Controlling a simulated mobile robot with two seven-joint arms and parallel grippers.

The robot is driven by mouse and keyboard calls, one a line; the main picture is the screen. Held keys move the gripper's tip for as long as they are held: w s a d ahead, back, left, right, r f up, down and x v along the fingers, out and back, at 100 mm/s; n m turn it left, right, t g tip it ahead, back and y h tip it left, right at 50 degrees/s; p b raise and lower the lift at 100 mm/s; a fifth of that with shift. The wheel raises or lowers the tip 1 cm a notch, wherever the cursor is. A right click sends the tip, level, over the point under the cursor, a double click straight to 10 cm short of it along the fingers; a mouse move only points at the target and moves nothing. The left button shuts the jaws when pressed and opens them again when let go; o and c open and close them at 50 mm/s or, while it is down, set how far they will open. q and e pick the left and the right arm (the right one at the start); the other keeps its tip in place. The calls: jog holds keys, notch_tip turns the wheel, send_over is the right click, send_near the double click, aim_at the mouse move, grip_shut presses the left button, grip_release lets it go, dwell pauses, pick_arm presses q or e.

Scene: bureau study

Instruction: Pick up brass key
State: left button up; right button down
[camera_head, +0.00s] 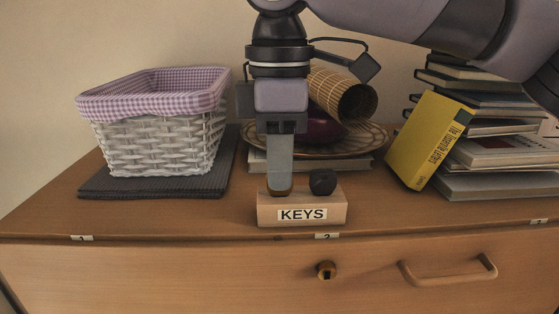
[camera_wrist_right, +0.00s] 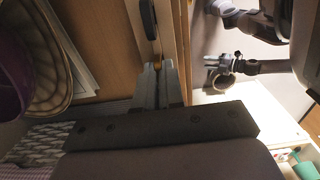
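A wooden block (camera_head: 266,216) labelled KEYS stands at the front of the bureau top. My right gripper (camera_head: 280,190) points straight down over its left part, fingertips at the block's top. In the right wrist view its two fingers (camera_wrist_right: 158,72) are close together, with a small bit of the brass key (camera_wrist_right: 158,64) between the tips. The rest of the key is hidden by the fingers and the block. A black rounded piece (camera_head: 322,182) stands in the block, right of the fingers. My left gripper (camera_wrist_right: 222,70) seems to show small in the right wrist view, its fingers unclear.
A white wicker basket (camera_head: 160,140) on a dark mat stands left. Behind the gripper are a patterned plate (camera_head: 365,147) and a rolled bamboo mat (camera_head: 330,88). A leaning yellow book (camera_head: 425,140) and stacked books (camera_head: 490,185) stand right. A drawer handle (camera_head: 448,275) sticks out below.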

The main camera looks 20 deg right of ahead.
jog(key=shift+r, duration=0.1)
jog(key=shift+r, duration=2.9)
